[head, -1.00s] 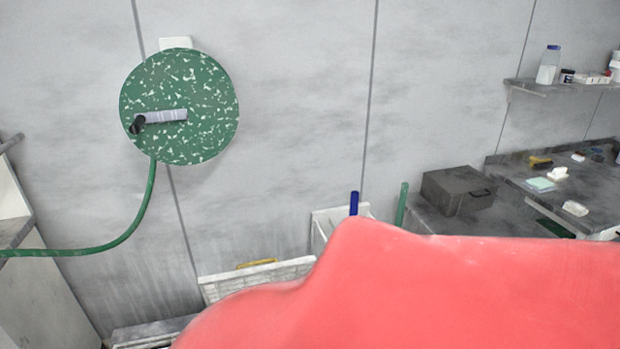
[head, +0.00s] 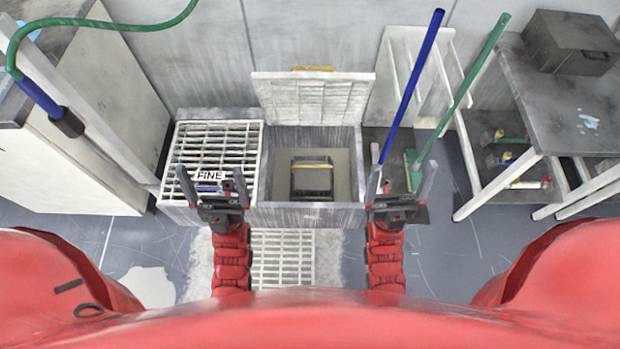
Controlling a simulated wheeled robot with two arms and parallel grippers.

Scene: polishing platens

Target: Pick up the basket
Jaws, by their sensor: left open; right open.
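A dark box-shaped basket (head: 311,180) with a yellow band or handle across its top sits inside the open right compartment of a grey tank (head: 305,216). My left gripper (head: 210,178) is open and empty, over the front of the left compartment, to the left of the basket. My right gripper (head: 402,175) is open and empty, just past the tank's right side. Neither gripper touches the basket. How deep the basket sits is hard to tell.
A white slatted lid (head: 313,100) stands raised behind the basket. A white grating (head: 213,145) with a "FINE" label covers the left compartment. Blue (head: 415,80) and green (head: 470,82) long-handled tools lean to the right. A white-legged bench (head: 560,110) stands further right.

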